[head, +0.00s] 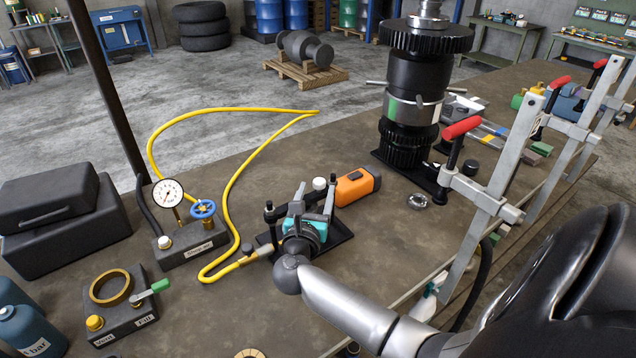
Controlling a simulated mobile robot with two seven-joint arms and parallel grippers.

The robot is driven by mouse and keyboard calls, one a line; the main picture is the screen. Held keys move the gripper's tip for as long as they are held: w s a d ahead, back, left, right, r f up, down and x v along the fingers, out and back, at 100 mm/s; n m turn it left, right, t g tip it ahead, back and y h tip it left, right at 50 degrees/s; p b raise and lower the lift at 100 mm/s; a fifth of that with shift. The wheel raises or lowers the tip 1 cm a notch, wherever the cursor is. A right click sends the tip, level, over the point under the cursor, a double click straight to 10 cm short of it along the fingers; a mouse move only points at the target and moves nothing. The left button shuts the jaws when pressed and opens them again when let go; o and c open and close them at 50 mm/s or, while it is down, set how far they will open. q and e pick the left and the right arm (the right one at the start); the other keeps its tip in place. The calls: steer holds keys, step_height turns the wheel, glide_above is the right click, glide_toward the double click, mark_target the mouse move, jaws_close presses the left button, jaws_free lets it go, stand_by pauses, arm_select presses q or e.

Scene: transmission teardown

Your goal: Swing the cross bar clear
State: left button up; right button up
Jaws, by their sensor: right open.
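A small black fixture (338,232) stands near the middle of the bench. A dark cross bar (278,211) shows at its left post, beside my gripper. The rest of the bar is mostly hidden behind the gripper. A white knob (319,184) shows at the far side of the fixture. My right gripper (315,194), with a teal body and grey fingers, reaches over the fixture from the lower right. It is open, its fingers apart around the knob area. I cannot tell whether it touches the bar. My left gripper is out of view.
A yellow hose (232,190) runs left of the fixture from a gauge block (190,245). An orange tool (357,186) lies just behind the fixture. A tall gear stack (412,90) and red-handled clamps (490,190) stand to the right. Bare bench shows behind the orange tool.

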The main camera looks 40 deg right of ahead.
steer(key=shift+x, duration=1.4)
jaws_close()
stand_by(0.5)
